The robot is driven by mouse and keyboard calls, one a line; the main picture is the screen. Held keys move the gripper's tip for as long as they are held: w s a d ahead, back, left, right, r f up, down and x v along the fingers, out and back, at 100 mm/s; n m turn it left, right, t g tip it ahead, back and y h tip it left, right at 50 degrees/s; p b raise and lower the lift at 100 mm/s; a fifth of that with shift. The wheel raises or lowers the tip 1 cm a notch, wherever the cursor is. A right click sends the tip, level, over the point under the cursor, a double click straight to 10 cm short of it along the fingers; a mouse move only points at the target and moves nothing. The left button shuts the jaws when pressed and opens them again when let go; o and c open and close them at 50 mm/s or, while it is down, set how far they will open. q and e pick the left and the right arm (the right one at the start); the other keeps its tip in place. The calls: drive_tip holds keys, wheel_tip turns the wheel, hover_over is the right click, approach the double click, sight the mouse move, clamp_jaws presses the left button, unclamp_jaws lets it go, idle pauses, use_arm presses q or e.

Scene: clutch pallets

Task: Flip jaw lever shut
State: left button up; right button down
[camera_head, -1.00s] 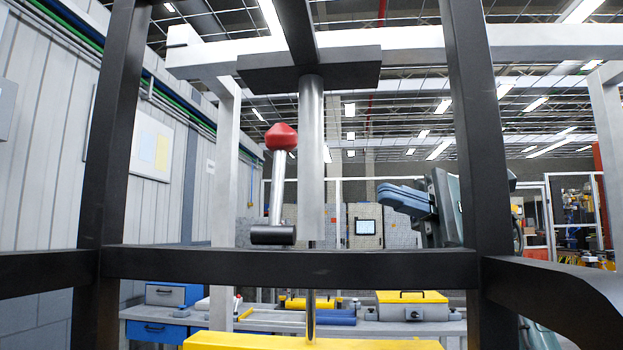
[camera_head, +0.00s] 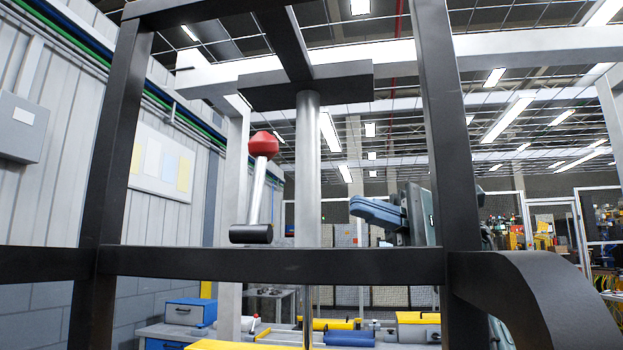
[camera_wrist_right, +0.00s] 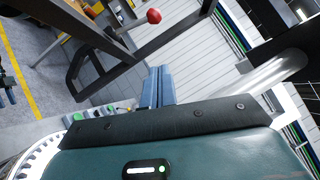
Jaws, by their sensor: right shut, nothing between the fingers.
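The jaw lever has a red knob (camera_head: 264,145) on a silver rod (camera_head: 257,195), with a black cylinder (camera_head: 251,234) at its lower end. It stands nearly upright, its top leaning slightly right, just left of a thick metal column (camera_head: 308,165) in the head view. My right gripper (camera_head: 356,208) has blue fingers, shut and empty, pointing left. It is right of the column and apart from the lever. In the right wrist view the shut fingers (camera_wrist_right: 158,70) point up the picture, with the red knob (camera_wrist_right: 153,16) beyond their tips. My left gripper is not in view.
A dark frame with uprights (camera_head: 450,130) and a crossbar (camera_head: 270,265) stands in the foreground. Behind it are a yellow block (camera_head: 235,345), a blue box (camera_head: 190,312) and yellow-topped equipment (camera_head: 418,318). A grey wall is at left.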

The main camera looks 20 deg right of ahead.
sight(259, 183)
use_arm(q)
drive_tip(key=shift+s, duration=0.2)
use_arm(e)
drive_tip(key=s+x, duration=0.2)
drive_tip(key=x, duration=1)
drive_tip(key=shift+s+a+r, duration=0.15)
drive_tip(key=shift+s+r, duration=0.25)
drive_tip(key=shift+r, duration=0.1)
use_arm(q)
drive_tip(key=p, duration=0.2)
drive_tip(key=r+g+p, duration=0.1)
drive_tip(key=p, duration=0.2)
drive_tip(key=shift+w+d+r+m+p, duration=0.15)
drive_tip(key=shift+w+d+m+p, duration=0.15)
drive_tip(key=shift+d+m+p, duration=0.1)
use_arm(e)
drive_tip(key=s+n+h, duration=0.1)
drive_tip(key=a+r+n, duration=0.1)
drive_tip(key=s+n+h, duration=0.1)
drive_tip(key=n, duration=0.1)
drive_tip(key=shift+s+a+r+h, duration=0.3)
drive_tip(key=shift+a+r, duration=0.05)
drive_tip(key=shift+a, duration=0.05)
